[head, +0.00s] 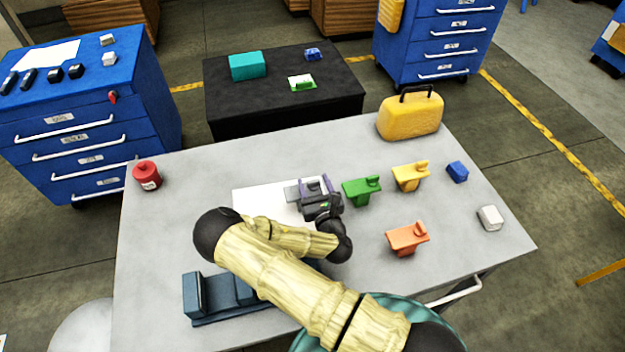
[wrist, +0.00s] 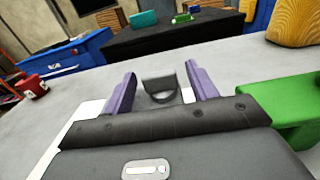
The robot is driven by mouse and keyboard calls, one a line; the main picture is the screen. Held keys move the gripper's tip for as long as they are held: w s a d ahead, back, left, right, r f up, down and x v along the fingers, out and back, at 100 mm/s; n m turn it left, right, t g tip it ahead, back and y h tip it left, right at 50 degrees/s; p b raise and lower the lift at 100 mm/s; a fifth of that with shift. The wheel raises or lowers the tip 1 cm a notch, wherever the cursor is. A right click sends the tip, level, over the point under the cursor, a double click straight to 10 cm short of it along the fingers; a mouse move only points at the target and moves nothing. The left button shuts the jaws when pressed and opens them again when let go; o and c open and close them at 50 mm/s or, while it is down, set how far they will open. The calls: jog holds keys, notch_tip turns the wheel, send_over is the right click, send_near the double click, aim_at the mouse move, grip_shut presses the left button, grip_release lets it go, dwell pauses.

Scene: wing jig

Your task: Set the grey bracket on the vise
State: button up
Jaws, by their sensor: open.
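The grey bracket (head: 291,193) is on the white sheet on the table, mostly hidden by my gripper in the head view. In the wrist view the bracket (wrist: 158,84) shows as a grey block with a rounded loop, between my fingers with gaps on both sides. My gripper (head: 315,184) is open, low over the table; its purple fingers (wrist: 160,78) stand either side of the bracket without visibly gripping it. The blue-grey vise (head: 208,312) sits at the table's front left, its right part hidden behind my arm.
To the right of my gripper stand a green bracket (head: 361,191), a yellow bracket (head: 410,176) and an orange bracket (head: 407,239). A blue block (head: 457,172), a white block (head: 490,218), a yellow case (head: 410,116) and a red can (head: 147,176) are near the edges.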

jog(key=b+v, duration=0.1)
jog(key=v, duration=0.4)
dwell(0.5)
